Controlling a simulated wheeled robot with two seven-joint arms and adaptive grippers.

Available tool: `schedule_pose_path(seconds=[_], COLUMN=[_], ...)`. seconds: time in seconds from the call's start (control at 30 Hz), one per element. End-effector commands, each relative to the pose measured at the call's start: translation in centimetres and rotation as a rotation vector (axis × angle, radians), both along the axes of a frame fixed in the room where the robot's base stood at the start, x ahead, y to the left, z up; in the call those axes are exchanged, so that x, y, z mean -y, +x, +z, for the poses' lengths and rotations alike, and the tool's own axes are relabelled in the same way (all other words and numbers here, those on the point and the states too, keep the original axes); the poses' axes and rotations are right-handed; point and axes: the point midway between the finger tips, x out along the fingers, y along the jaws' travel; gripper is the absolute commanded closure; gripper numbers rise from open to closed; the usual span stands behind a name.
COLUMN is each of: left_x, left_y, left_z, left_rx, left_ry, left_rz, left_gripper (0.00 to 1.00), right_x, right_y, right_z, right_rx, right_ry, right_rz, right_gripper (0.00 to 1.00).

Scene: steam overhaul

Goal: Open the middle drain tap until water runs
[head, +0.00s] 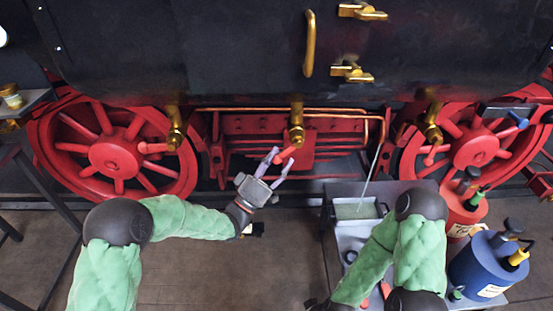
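The middle drain tap (296,127) is a brass fitting hanging under the dark engine body at the centre. Its red lever (285,154) slants down to the left. My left gripper (281,157) is at this lever, with its two fingers apart on either side of the lever's end; contact is not clear. No water shows directly below the middle tap.
Brass taps with red levers hang at left (175,135) and right (432,130). Red (461,215) and blue (487,268) cans stand at right.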

Motion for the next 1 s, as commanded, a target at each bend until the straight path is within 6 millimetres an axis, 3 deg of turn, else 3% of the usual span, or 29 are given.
schedule_pose_path(seconds=[0.37, 1.0], left_x=[-0.5, -6.8], left_y=[-0.3, -6.1], left_z=[-0.1, -6.2], left_rx=[0.004, 0.003], left_ry=[-0.001, -0.001], left_rz=[0.002, 0.003], left_gripper=[0.48, 0.48], right_x=[0.0, 0.0], right_y=[0.0, 0.0], right_z=[0.0, 0.0], right_rx=[0.000, 0.000], right_ry=[0.000, 0.000], right_rz=[0.000, 0.000], right_gripper=[0.48, 0.48])
